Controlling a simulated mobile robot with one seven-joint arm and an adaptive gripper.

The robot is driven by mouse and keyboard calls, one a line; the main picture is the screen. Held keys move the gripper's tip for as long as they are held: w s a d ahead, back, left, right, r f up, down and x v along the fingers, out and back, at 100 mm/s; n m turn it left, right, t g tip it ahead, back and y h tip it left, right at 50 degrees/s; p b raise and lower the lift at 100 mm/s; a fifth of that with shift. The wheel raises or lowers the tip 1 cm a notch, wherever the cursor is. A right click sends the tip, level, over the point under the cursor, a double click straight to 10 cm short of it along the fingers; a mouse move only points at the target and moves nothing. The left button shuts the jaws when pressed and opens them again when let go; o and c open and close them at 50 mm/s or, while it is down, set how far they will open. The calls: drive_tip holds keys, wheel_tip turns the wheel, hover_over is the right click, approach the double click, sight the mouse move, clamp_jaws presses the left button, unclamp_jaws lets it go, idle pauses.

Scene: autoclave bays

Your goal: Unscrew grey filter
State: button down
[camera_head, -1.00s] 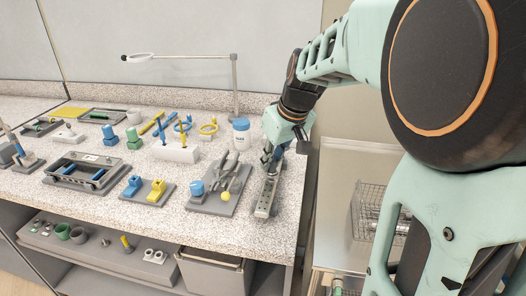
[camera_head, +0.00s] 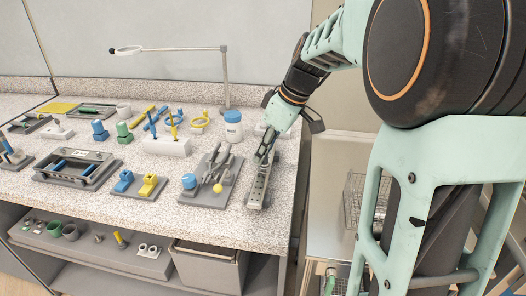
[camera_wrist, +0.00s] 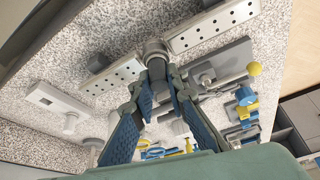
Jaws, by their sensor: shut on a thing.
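A grey filter (camera_wrist: 155,50), a short round cylinder, sits between the fingertips of my gripper (camera_wrist: 158,74) in the wrist view. The fingers are shut on it. It stands at the middle of a long light-grey plate with rows of holes (camera_wrist: 212,24), which shows on both sides of it. In the head view my gripper (camera_head: 263,158) reaches down at a slant to the far part of this plate (camera_head: 258,188), near the counter's right end. The filter is hidden there behind the fingers. I cannot tell whether its thread is loose.
A white jar with a blue lid (camera_head: 233,127) stands behind. A magnifier lamp post (camera_head: 225,80) rises at the back. The counter ends close on the right.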

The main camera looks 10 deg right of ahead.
drive_tip(key=shift+s+f+n, duration=0.1)
drive_tip(key=shift+f+n, duration=0.05)
drive_tip(key=shift+n, duration=0.35)
drive_tip(key=shift+g, duration=0.3)
drive_tip(key=shift+s+n+g+y+p, duration=0.1)
drive_tip(key=shift+n+g+y+p, duration=0.35)
drive_tip(key=shift+n, duration=1.25)
drive_tip(key=shift+n+g+p, duration=0.55)
drive_tip(key=shift+n+p, duration=0.3)
drive_tip(key=shift+n, duration=0.85)
